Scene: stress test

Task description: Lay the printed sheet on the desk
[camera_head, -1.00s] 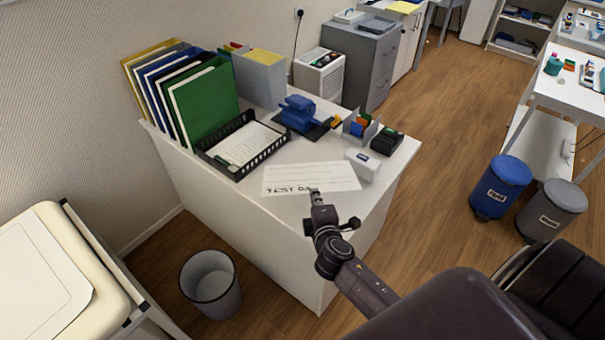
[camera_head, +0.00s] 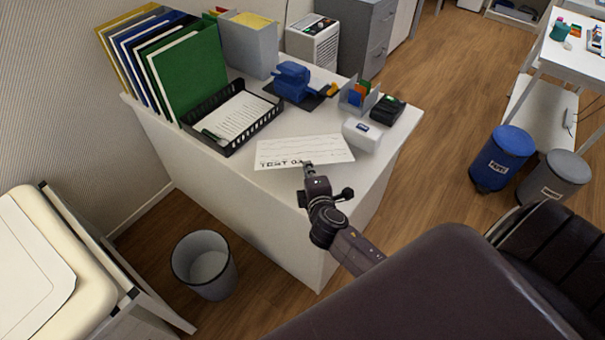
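The printed sheet (camera_head: 302,151) is white with thin lines and black lettering that starts "TEST". It is at the front of the white desk (camera_head: 262,205), flat and level; I cannot tell whether it rests fully on the top or is slightly above it. My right gripper (camera_head: 308,167) is at the sheet's near edge, its narrow fingertips together on that edge and covering part of the lettering. It looks shut on the sheet, though the contact is small in view. My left gripper is not in view.
A black paper tray (camera_head: 233,142), upright folders (camera_head: 190,72), a blue hole punch (camera_head: 293,80), a white box (camera_head: 361,133) and a black device (camera_head: 387,110) stand around the sheet.

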